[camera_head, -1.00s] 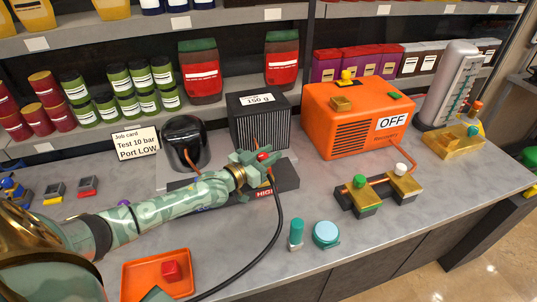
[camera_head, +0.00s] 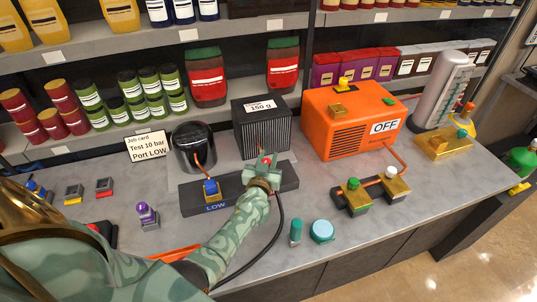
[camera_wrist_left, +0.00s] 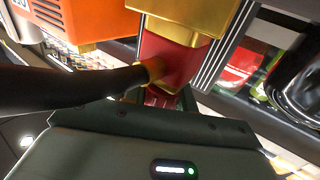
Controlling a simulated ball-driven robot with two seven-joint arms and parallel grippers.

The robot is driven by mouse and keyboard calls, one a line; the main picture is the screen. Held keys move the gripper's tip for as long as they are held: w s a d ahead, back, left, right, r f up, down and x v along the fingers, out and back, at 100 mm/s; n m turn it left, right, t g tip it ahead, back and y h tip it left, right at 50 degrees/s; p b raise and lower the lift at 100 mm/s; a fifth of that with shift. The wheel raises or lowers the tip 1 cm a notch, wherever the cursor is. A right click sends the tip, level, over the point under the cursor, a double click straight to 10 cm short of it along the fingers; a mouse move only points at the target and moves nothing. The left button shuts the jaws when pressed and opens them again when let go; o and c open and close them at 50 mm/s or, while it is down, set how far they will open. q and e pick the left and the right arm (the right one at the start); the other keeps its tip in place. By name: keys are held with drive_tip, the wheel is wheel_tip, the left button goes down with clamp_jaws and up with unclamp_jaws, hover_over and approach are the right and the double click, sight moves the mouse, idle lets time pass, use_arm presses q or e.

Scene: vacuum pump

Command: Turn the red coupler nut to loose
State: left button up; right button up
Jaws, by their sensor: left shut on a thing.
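The red coupler nut (camera_head: 268,159) shows as a small red patch between the fingers of my left gripper (camera_head: 262,170), at the right end of the dark port block (camera_head: 230,194). In the left wrist view, the red nut (camera_wrist_left: 172,58) sits beneath a gold part (camera_wrist_left: 192,16). A black hose (camera_wrist_left: 70,88) joins its side through a gold fitting. My left gripper is shut on the nut; its fingertips hide much of it. The port block's left end reads LOW and carries a blue and gold fitting (camera_head: 211,189). My right gripper is not in view.
An orange pump (camera_head: 350,120) reading OFF stands at the back right. The job card (camera_head: 149,146) reads "Test 10 bar Port LOW". A black pot (camera_head: 194,147) and a finned 150 g box (camera_head: 262,125) stand behind the block. A gold valve piece (camera_head: 372,194) is at right.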

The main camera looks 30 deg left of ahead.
use_arm(q)
drive_tip(key=shift+a+n+g+y, duration=0.15)
drive_tip(key=shift+n+g+y, duration=0.55)
drive_tip(key=shift+n+y, duration=0.65)
drive_tip(key=shift+y, duration=0.35)
drive_tip(key=o, duration=1)
drive_tip(key=shift+s, duration=0.15)
